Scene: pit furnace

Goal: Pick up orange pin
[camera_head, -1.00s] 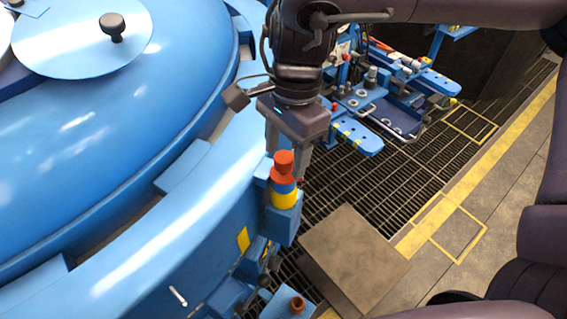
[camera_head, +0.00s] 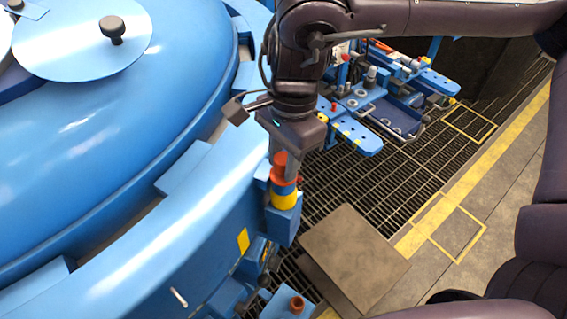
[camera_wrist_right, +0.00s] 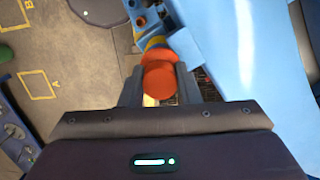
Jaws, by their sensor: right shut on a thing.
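The orange pin (camera_head: 280,162) stands upright in a holder with blue and yellow bands (camera_head: 284,197) on the side of the blue furnace. My right gripper (camera_head: 282,170) reaches down from above, with its fingers on either side of the pin's top. In the right wrist view the orange pin (camera_wrist_right: 159,78) sits between the two fingers of my right gripper (camera_wrist_right: 159,88), which is shut on it. The pin's lower end is hidden in the holder. My left gripper is not in view.
The big blue furnace lid (camera_head: 100,120) fills the left. A brown square plate (camera_head: 354,258) lies on the dark floor grating (camera_head: 325,190). A blue stand with fixtures (camera_head: 385,105) is behind the arm. Another orange-topped pin (camera_head: 297,304) shows at the bottom.

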